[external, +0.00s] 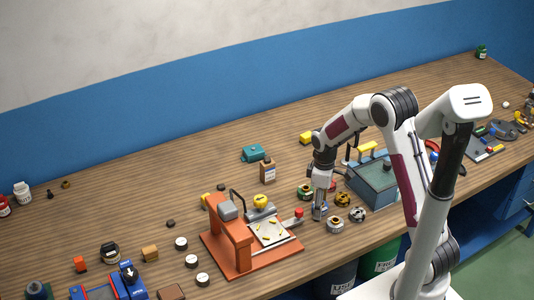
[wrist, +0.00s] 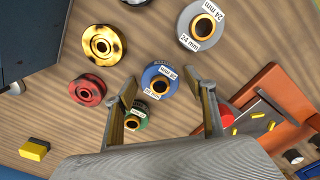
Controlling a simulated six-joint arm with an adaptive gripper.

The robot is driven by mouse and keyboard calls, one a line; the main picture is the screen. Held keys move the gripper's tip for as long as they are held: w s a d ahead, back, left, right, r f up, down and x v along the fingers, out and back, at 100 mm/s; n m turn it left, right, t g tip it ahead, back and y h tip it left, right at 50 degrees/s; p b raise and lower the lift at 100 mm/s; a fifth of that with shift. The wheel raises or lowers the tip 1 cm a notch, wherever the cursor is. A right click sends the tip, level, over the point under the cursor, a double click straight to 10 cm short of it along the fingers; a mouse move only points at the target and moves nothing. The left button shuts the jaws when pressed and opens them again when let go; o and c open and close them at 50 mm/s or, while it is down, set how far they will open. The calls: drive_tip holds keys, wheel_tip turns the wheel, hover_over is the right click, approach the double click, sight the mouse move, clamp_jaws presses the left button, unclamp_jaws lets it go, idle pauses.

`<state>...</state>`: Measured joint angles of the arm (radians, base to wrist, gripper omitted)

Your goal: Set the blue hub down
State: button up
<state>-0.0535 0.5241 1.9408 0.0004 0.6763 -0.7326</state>
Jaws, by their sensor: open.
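The blue hub (wrist: 150,72), a round flanged spool with a white size label and a brass-coloured centre, lies flat on the wooden bench in the wrist view. My gripper (wrist: 167,90) is open, its two fingers spread apart, with the hub ahead of and between the fingertips. The fingers do not appear to grip it. In the external view my gripper (external: 320,214) points down among several hubs, and it mostly hides the blue one.
Close by are a green hub (wrist: 136,108), a red hub (wrist: 87,90), a yellow hub (wrist: 90,42) and a grey hub (wrist: 188,22). An orange fixture (external: 231,247) stands to the left. A blue-grey box (external: 372,187) stands to the right. Bench behind is mostly clear.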

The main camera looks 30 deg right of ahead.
drive_tip(key=shift+w+d+r, duration=0.1)
drive_tip(key=shift+w+r, duration=0.05)
drive_tip(key=shift+r, duration=1.45)
drive_tip(key=shift+w+d+r, duration=0.1)
drive_tip(key=shift+w+r, duration=0.05)
drive_tip(key=shift+r, duration=2.15)
